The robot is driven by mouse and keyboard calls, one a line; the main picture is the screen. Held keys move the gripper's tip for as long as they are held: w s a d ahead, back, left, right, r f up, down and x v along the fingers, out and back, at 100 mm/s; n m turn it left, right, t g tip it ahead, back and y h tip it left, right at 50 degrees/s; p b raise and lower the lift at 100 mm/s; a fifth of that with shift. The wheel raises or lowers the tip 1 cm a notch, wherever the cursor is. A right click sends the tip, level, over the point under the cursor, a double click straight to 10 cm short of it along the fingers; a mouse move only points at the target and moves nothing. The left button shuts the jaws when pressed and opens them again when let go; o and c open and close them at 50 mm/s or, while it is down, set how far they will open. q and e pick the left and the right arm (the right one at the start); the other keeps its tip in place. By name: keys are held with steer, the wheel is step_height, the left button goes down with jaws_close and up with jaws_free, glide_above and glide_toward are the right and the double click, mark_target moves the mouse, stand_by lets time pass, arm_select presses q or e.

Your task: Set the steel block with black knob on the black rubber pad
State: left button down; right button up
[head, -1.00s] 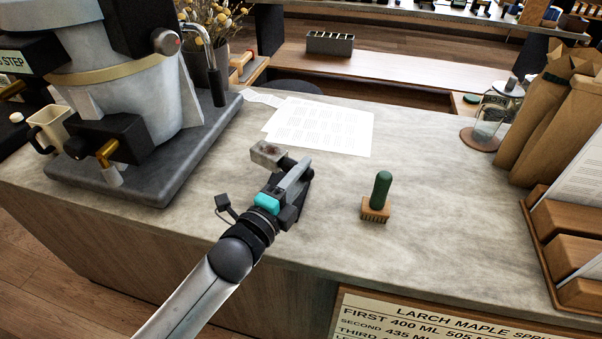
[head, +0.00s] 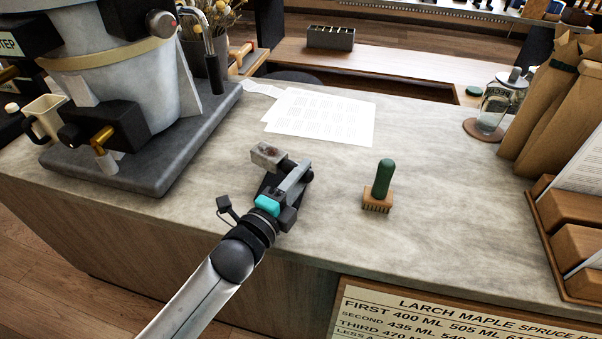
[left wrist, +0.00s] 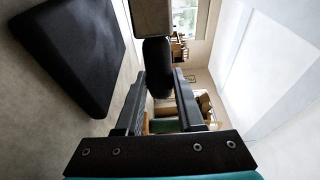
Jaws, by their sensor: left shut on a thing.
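The steel block (head: 268,157) is a small grey piece, held out beyond my left gripper (head: 284,173) above the counter. In the left wrist view, the block (left wrist: 152,17) is partly cut off at the top edge. Its black knob (left wrist: 157,62) is between the two fingers of my left gripper (left wrist: 158,75), which is shut on it. The black rubber pad (left wrist: 72,50) lies flat and bare on the counter in the left wrist view, apart from the block. In the head view my gripper and arm largely cover that spot. My right gripper is not in view.
A brush with a green handle (head: 383,180) stands on the counter right of my gripper. Printed sheets (head: 322,116) lie behind. A machine on a grey slab (head: 170,165) is at left. A glass jar (head: 492,108) and paper bags (head: 550,115) stand at right.

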arm_select(q)
steer(key=shift+f+b, duration=0.3)
steer(key=shift+f, duration=0.1)
stand_by(0.6)
steer(key=shift+c, duration=2.2)
jaws_free()
steer(key=shift+f, duration=0.1)
steer(key=shift+c, duration=1.1)
steer(key=shift+c, duration=0.8)
